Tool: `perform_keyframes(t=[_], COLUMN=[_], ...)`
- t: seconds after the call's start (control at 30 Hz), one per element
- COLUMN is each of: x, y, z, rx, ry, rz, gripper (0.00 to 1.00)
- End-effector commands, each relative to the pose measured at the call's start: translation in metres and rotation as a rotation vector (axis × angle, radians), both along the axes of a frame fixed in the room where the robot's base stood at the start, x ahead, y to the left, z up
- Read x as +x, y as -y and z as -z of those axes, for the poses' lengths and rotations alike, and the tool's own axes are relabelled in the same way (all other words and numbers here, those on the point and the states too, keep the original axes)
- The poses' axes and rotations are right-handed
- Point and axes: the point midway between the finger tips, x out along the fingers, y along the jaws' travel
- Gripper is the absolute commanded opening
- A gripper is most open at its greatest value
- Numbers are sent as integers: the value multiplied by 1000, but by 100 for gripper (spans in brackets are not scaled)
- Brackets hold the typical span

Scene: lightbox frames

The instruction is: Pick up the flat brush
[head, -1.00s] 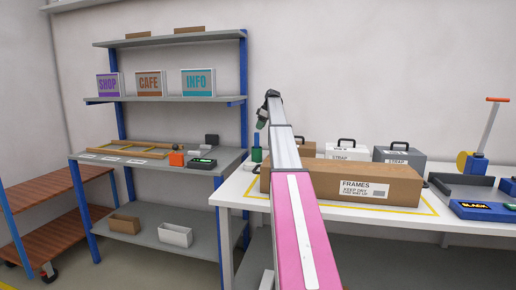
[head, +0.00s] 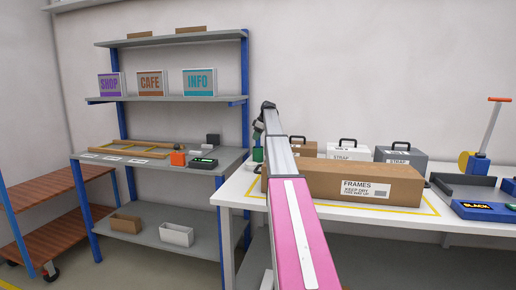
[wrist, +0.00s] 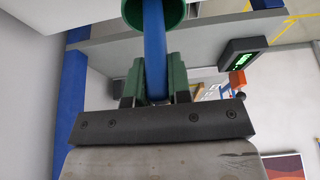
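The flat brush shows as a blue handle (wrist: 154,45) standing up out of a green cup (wrist: 153,10) in the wrist view; its head is hidden in the cup. In the head view the cup (head: 257,155) stands at the back left of the white table, beside the cardboard box. My gripper (wrist: 156,68) has its green fingers on both sides of the blue handle, with no clear gap, and appears shut on it. In the head view my gripper (head: 258,130) is just above the cup, partly hidden by my arm.
A long cardboard FRAMES box (head: 370,183) lies on the white table (head: 240,190), close right of the cup. Cases with handles (head: 348,150) stand behind it. A grey tray (head: 462,187) is further right. A blue-posted shelf (head: 150,165) stands at left.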

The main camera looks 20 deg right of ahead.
Motion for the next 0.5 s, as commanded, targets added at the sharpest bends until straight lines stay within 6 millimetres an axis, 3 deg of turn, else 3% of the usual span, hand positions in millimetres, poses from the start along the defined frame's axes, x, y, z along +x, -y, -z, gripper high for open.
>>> perform_keyframes(t=[0.5], x=[1], y=[0], z=[-8], rx=[0], ry=[0], rz=[0], gripper=[0])
